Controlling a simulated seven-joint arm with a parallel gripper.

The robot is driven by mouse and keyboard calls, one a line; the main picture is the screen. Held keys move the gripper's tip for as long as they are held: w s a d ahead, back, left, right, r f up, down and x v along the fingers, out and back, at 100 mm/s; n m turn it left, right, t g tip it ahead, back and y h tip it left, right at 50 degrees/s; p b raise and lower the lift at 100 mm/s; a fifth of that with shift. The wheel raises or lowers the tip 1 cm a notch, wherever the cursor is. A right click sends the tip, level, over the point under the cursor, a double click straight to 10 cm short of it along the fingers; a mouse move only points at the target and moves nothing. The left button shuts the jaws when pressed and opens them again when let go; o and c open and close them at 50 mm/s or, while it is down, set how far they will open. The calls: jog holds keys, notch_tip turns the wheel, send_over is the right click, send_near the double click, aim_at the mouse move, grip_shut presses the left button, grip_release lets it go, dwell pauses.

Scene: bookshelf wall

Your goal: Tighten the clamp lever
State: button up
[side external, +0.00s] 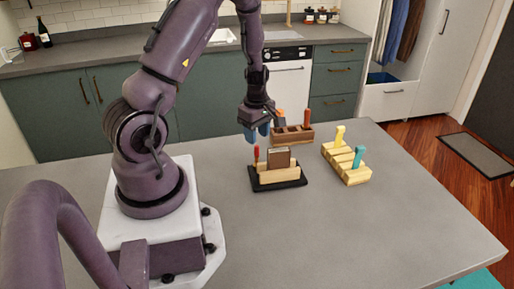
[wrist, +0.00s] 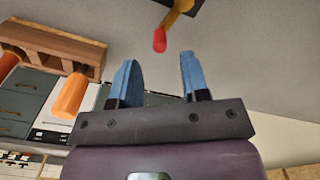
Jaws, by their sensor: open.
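The clamp is a wooden fixture (side external: 279,172) on a black base plate (side external: 281,186), with a brown block (side external: 279,157) held upright in it. Its lever has a red tip (side external: 257,154) that stands up at the fixture's left end. In the wrist view the red tip (wrist: 159,40) shows just beyond the fingertips, on a yellow-brown arm (wrist: 178,17); the rest of the clamp is mostly out of frame. My gripper (side external: 258,131) has blue fingers and is above and close to the lever. In the wrist view my gripper (wrist: 158,58) is open, with nothing between its fingers.
A brown wooden rack (side external: 293,136) with orange-handled pegs stands behind the clamp; it also shows in the wrist view (wrist: 50,42). A pale wooden block (side external: 346,164) with yellow and teal pegs is to the right. The grey tabletop (side external: 370,235) is clear in front.

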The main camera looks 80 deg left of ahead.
aim_at(257, 146)
notch_tip(257, 146, down, 5)
jog(key=shift+f, duration=0.15)
grip_shut()
